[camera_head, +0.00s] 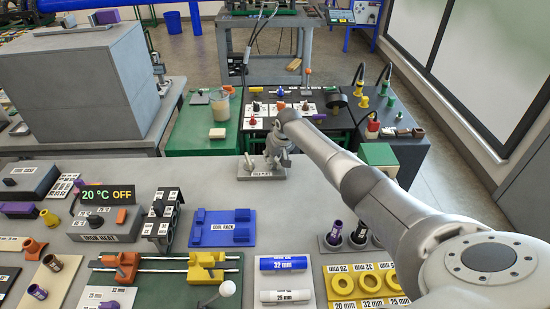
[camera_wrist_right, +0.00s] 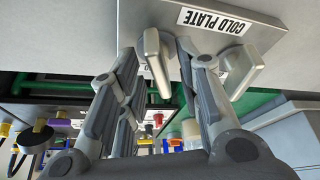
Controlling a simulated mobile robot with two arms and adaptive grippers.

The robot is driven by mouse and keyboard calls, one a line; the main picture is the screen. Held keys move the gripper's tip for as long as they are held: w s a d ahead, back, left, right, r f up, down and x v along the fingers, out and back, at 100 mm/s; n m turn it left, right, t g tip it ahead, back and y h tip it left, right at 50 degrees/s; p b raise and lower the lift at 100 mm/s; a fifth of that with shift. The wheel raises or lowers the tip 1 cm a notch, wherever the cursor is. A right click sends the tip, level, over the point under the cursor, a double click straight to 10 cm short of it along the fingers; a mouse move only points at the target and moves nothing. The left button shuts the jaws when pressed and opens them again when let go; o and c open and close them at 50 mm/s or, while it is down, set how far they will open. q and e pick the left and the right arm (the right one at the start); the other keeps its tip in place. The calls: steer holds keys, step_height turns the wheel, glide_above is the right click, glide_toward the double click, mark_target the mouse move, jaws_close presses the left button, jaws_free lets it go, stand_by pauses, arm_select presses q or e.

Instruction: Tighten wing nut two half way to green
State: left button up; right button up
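I cannot make out a wing nut labelled two in either view. My right arm reaches forward across the bench in the head view. My right gripper (camera_head: 278,152) is over the grey cold plate stand (camera_head: 262,175) at the bench's far edge. In the right wrist view, the fingers of my right gripper (camera_wrist_right: 158,52) are spread, with a grey upright handle (camera_wrist_right: 155,65) between them; I see no firm grip. A second grey handle (camera_wrist_right: 240,72) stands to the right, by the cold plate label (camera_wrist_right: 213,21). My left gripper is not in view.
A rail fixture has an orange clamp (camera_head: 126,264) and a yellow clamp (camera_head: 205,264). A blue rack (camera_head: 222,228), a heater display (camera_head: 95,193) and several pipe pieces crowd the near bench. A green-and-black cart (camera_head: 203,130) with several knobs stands beyond the bench.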

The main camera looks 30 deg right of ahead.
jaws_close()
steer(key=shift+a+r+m+p, duration=0.1)
steer(key=shift+r+m+p, duration=0.05)
steer(key=shift+m+p, duration=0.4)
steer(key=shift+m+h, duration=0.25)
steer(key=shift+h, duration=0.05)
jaws_free()
steer(key=v, duration=1.1)
steer(key=shift+r, duration=0.4)
